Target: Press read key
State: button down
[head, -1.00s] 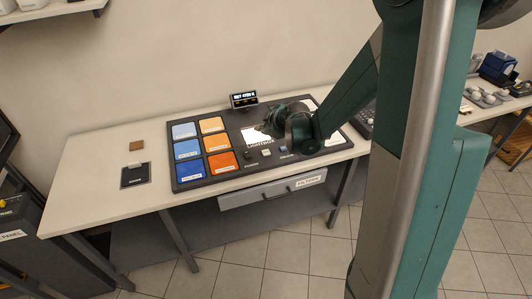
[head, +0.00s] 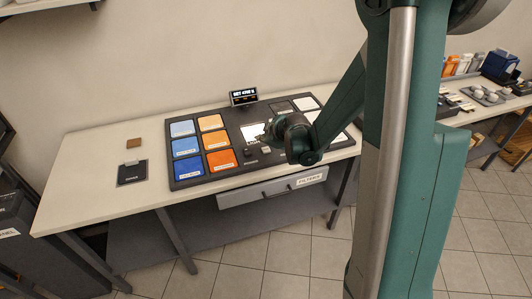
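A dark console board (head: 243,170) lies on the white table. Its left half holds blue pads (head: 185,146) and orange pads (head: 215,138) in two columns. A white lit patch (head: 253,131) shows at its middle. Along its front edge sit a dark knob (head: 250,151) and a small pale key (head: 266,149); I cannot read their labels, so I cannot tell which is the read key. A small lit display (head: 243,97) stands behind the board. My gripper (head: 266,138) is low over the middle of the board, just behind the pale key. Its fingers are too small and dark to tell open or shut.
A black square plate (head: 132,173) and a small brown square (head: 134,143) lie left of the board. A drawer (head: 272,190) is under the table's front edge. A second table at right holds several small items.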

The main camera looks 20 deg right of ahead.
aim_at(263, 150)
jog(key=shift+f+b, duration=0.55)
jog(key=shift+f, duration=0.45)
jog(key=shift+f, duration=0.1)
dwell(0.8)
jog(key=shift+f+b, duration=0.3)
jog(key=shift+b, duration=0.15)
jog(key=shift+f+b, duration=0.35)
jog(key=shift+f, duration=0.05)
dwell(0.9)
jog(key=shift+r, duration=0.15)
jog(key=shift+r+p, duration=0.35)
jog(key=shift+r, duration=0.3)
jog(key=shift+r, duration=0.1)
dwell(0.4)
jog(key=shift+r+p, duration=1.35)
jog(key=shift+r, duration=1.1)
